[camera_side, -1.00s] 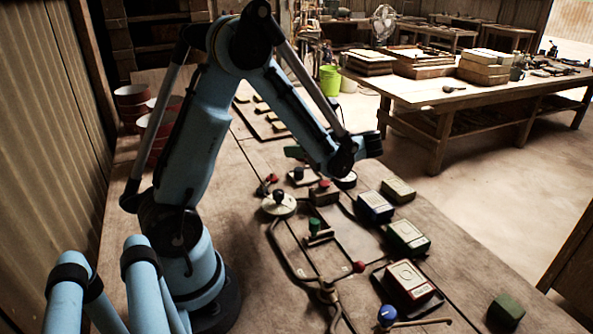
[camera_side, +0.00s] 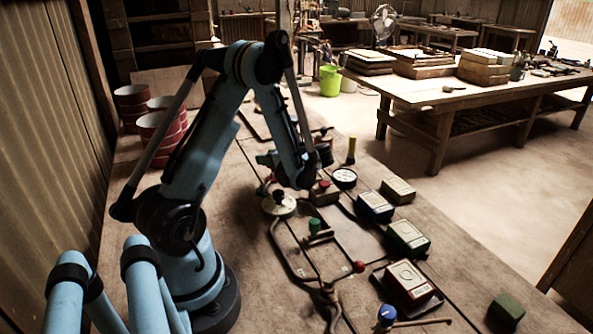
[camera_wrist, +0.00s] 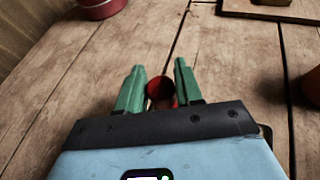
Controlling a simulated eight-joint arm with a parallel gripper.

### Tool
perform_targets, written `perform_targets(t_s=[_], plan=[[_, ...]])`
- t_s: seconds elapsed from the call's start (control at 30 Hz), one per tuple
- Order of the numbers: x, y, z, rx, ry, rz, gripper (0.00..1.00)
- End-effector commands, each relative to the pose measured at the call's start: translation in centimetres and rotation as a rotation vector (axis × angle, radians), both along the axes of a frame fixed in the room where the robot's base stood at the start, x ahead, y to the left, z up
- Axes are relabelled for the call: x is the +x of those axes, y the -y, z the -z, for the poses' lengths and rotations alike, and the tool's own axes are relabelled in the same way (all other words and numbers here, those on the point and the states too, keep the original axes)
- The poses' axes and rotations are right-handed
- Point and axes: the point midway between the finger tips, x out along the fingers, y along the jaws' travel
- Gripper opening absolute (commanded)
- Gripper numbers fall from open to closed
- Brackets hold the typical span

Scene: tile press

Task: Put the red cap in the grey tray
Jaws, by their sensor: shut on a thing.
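In the wrist view a small round red cap (camera_wrist: 161,91) sits between the green fingers of my gripper (camera_wrist: 158,82). The gripper is shut on it, and wood planks show below and beyond. In the side view my gripper (camera_side: 266,160) is over the left part of the bench, near the round pale base with a dark knob (camera_side: 279,204). The cap cannot be made out clearly in the side view. I cannot pick out a grey tray with certainty in either view.
Red drums (camera_side: 162,128) stand at the bench's left. A box with a red button (camera_side: 323,192), a gauge (camera_side: 345,177), a yellow post (camera_side: 351,150) and several boxes (camera_side: 408,238) stand right of my arm. A wooden board (camera_wrist: 270,10) lies ahead. Bench between drums and board is clear.

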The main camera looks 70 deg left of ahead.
Motion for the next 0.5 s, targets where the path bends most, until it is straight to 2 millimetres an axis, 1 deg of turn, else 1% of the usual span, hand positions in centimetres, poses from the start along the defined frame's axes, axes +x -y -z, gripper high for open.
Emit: perform_targets(t_s=[0.2,0.3,0.5], plan=[[0.0,0.0,2.3,0.000,0.000,0.000,0.08],[0.0,0.0,3.1,0.000,0.000,0.000,0.08],[0.0,0.0,3.4,0.000,0.000,0.000,0.08]])
